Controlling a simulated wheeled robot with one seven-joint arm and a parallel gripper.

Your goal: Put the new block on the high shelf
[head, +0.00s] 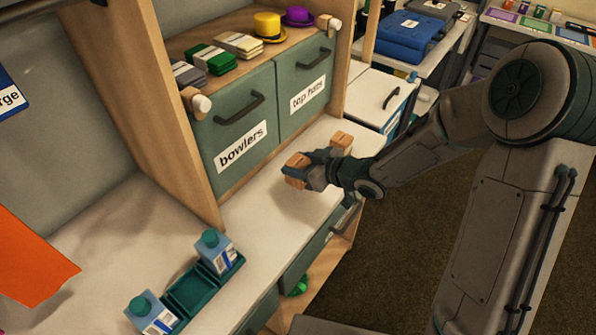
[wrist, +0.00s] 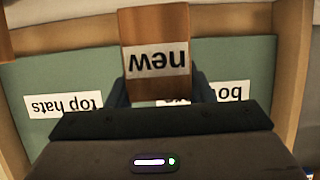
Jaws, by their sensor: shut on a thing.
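My gripper (head: 306,172) is shut on a wooden block (head: 294,170), held in front of the green cabinet doors, above or close to the white counter. In the wrist view the same block (wrist: 155,22) sits between my fingers, and its white label reads "new", upside down. A second wooden block (head: 342,141) is on the counter, just behind and right of my gripper. A wooden-topped shelf (head: 272,49) over the "bowlers" and "top hats" doors bears folded cloths, a yellow hat (head: 268,26) and a purple hat (head: 297,16). I cannot tell whether the held block touches the counter.
An orange sheet (head: 32,262) lies at far left. Wooden uprights flank the cabinet. Bare counter (head: 262,212) lies between tray and gripper.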

